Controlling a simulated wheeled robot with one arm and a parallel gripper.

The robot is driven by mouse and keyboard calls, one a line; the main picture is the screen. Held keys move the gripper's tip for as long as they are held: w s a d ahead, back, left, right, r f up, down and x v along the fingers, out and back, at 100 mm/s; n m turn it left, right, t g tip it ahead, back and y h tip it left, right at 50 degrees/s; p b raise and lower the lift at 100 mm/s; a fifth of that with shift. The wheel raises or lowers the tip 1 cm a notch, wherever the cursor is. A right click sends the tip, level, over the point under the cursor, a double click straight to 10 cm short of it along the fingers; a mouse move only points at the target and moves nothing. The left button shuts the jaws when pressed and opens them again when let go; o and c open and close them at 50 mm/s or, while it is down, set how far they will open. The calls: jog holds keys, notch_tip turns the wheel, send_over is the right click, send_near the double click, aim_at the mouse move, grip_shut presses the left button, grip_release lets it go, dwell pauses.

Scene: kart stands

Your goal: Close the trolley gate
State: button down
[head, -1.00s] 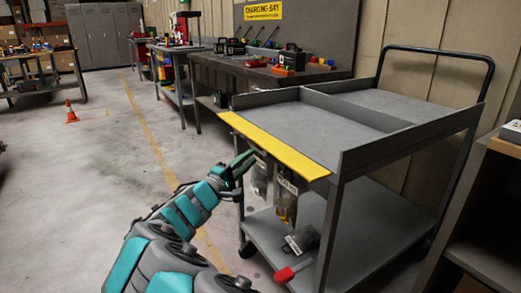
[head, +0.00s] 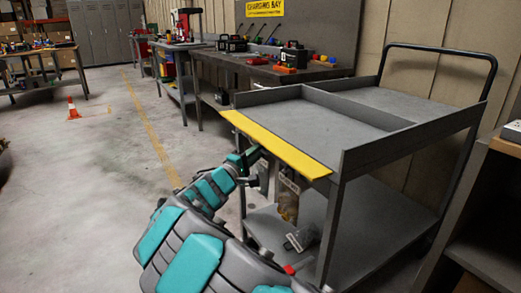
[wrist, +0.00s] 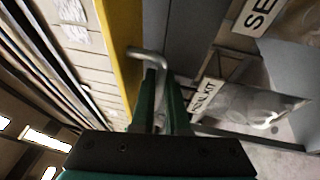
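The trolley's gate is a yellow panel (head: 278,145) along the near-left edge of the trolley's top tray (head: 320,120). It looks lowered, lying outward from the tray, which is open on that side. In the wrist view the yellow panel (wrist: 122,40) runs up the left of centre, with a bent grey metal handle (wrist: 147,54) beside it. My gripper (head: 257,152) is under the panel's outer edge. In the wrist view its two green fingers (wrist: 161,76) have a narrow gap between them, and the handle reaches their tips. I cannot see a grip on it.
Bags with labels (head: 288,196) hang under the tray close to my gripper; one label shows in the wrist view (wrist: 206,95). A lower shelf (head: 375,235) is below. A dark cabinet (head: 490,225) stands at right.

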aim_at(257, 137)
dwell(0.7)
jog(key=g, duration=0.1)
jog(key=r+m+g+y+p, duration=0.1)
jog(key=a+r+g+y+p, duration=0.1)
jog(key=shift+s+r+m, duration=0.15)
jog(key=shift+s+m, duration=0.1)
jog(key=shift+m, duration=0.05)
jog(key=r+g+y, duration=0.1)
jog(key=m+g+y+p, duration=0.1)
jog(key=g+y, duration=0.1)
jog(key=shift+r, duration=0.4)
jog(key=r+g+y, duration=0.1)
jog(key=m+g+y, duration=0.1)
jog(key=shift+w+d+r+g+y, duration=0.1)
jog(key=shift+d+r+g+y, duration=0.05)
jog(key=shift+r+g+y, duration=0.2)
jog(key=shift+w+d+r+m+g+y, duration=0.2)
jog(key=shift+r+g+y, duration=0.1)
jog(key=shift+g+y, duration=0.25)
jog(key=shift+w+d+r+m+g+y, duration=0.1)
jog(key=shift+d+r+m+g+y, duration=0.15)
jog(key=shift+y, duration=0.35)
jog(key=shift+w+d+r+g+y, duration=0.1)
jog(key=shift+d+r+g+y, duration=0.1)
jog(key=shift+g+y, duration=0.5)
jog(key=shift+d, duration=0.1)
jog(key=c, duration=1.2)
grip_release()
